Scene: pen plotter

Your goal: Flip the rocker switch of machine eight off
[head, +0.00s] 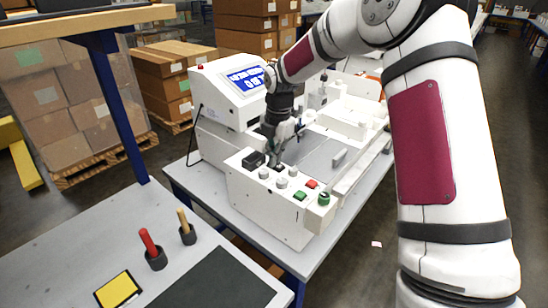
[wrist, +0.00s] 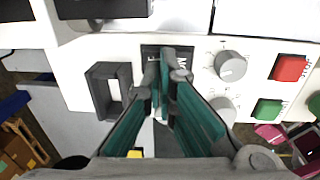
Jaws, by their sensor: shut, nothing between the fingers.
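The white pen plotter (head: 210,125) stands on a grey table, with a blue lit display (head: 246,79) whose text I cannot read clearly. Its white control box (head: 275,215) is at the front. My gripper (head: 276,158) points down at the top of this box; in the wrist view its teal-padded fingers (wrist: 165,78) are shut together, empty. The fingertips are over a small dark panel fitting (wrist: 151,52) with partly hidden white lettering, apparently the rocker switch. The fingers cover most of it, so its position and any contact cannot be told.
A raised black frame (wrist: 97,92) is left of the fingertips. Grey knobs (wrist: 231,65), a red button (wrist: 290,68) and a green button (wrist: 267,109) are on the right. A nearer bench (head: 75,250) holds two handled tools. Boxes are stacked behind.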

